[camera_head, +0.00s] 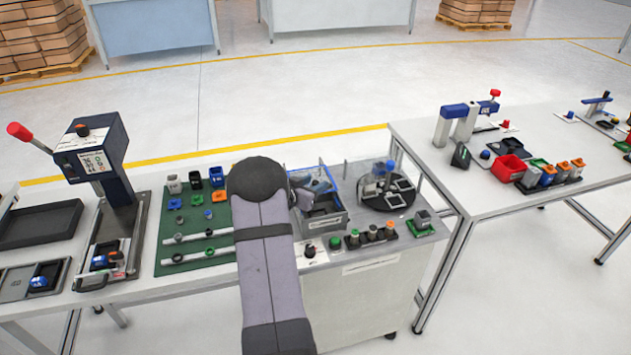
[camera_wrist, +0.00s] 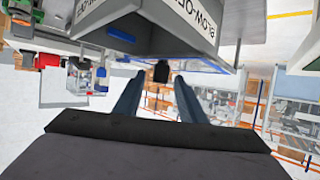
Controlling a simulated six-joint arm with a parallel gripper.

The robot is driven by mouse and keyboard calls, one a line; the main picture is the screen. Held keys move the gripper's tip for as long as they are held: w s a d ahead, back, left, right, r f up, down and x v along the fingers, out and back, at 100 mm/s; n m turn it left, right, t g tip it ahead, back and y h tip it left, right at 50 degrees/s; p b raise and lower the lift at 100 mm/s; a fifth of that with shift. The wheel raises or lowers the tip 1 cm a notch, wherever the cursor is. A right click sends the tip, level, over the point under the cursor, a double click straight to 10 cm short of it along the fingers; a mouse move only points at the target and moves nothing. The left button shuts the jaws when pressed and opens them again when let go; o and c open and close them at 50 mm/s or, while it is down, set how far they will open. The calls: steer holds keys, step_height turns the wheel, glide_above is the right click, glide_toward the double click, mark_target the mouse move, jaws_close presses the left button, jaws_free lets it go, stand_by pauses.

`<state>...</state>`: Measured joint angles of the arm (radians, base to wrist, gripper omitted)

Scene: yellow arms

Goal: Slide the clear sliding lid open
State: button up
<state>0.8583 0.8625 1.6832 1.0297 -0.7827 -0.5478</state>
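A grey box (camera_head: 327,221) with blue rails along its top edges stands on the bench, just right of my arm in the head view. In the wrist view its labelled wall (camera_wrist: 190,30) appears upside down at the top. The clear lid itself is hard to make out. My gripper (camera_wrist: 160,77) has its two fingers apart beside the box's top edge. A small black piece (camera_wrist: 161,71) shows between the fingertips, with space on both sides; I cannot tell whether it is the lid's handle. My arm hides the left of the box and most of the gripper in the head view.
A black turntable (camera_head: 385,193) stands right of the box, close by. Several buttons and a grey-green block (camera_head: 421,222) line the front. A green mat (camera_head: 170,230) with small parts lies left of my arm, beside a lever press (camera_head: 92,150).

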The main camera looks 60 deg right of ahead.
mark_target(311, 173)
steer(key=shift+x, duration=0.85)
jaws_close()
steer(key=shift+w+d+r+p, duration=0.1)
steer(key=shift+w+d+p, duration=0.55)
steer(key=shift+w+d, duration=0.95)
jaws_free()
steer(key=shift+a, duration=0.1)
